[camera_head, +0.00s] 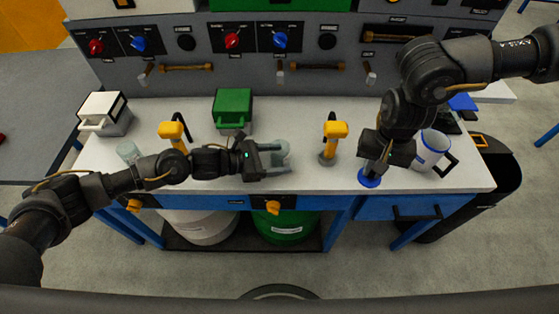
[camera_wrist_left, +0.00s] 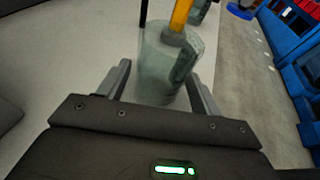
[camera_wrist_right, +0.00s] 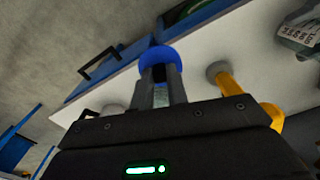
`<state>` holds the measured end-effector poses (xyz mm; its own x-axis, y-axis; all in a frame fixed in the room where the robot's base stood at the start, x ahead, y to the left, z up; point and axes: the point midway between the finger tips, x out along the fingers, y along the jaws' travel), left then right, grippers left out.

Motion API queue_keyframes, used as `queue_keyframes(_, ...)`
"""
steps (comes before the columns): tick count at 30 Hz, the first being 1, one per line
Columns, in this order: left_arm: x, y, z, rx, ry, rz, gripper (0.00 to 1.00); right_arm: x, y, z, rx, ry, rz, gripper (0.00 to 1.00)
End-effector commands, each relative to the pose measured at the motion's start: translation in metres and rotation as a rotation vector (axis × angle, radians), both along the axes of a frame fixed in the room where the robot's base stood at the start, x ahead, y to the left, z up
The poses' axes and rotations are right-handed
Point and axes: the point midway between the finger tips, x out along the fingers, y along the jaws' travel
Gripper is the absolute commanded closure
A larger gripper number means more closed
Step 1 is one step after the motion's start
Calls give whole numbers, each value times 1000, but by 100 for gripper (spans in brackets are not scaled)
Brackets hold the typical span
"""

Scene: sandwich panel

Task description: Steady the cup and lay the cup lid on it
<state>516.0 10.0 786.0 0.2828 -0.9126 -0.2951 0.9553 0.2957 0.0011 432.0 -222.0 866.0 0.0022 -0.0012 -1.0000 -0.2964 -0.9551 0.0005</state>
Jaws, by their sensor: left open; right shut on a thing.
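The cup (camera_head: 280,155), translucent grey-green, stands on the white worktop near its front edge. My left gripper (camera_head: 268,158) is open beside it. In the left wrist view, the cup (camera_wrist_left: 165,75) lies between the two spread fingers; contact cannot be told. The cup lid (camera_head: 369,179), a blue disc, is in my right gripper (camera_head: 373,168), which is shut on it above the worktop's front edge, right of the cup. In the right wrist view, the lid (camera_wrist_right: 160,62) sits at the closed fingertips.
A yellow tap (camera_head: 335,130) stands between the cup and the lid, another (camera_head: 173,132) to the left. A white mug with blue bands (camera_head: 431,152) is right of my right gripper. A green-lidded box (camera_head: 233,108) and a clear glass (camera_head: 128,151) are also on the worktop.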

Motion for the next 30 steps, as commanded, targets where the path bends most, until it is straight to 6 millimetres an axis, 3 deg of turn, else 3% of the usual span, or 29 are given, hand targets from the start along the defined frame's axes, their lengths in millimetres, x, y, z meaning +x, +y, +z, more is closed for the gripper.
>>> queue_keyframes(1,0,0,0,0,0,0,39,0,0,0,0,0,0,100)
queue_keyframes(6,0,0,0,0,0,0,60,0,0,0,0,0,0,100)
queue_keyframes(20,0,0,0,0,0,0,60,5,8,0,0,0,-43,100)
queue_keyframes(25,0,0,0,0,0,0,60,25,45,2,2,0,-268,100)
queue_keyframes(30,0,0,0,0,0,0,60,47,103,7,2,1,-608,100)
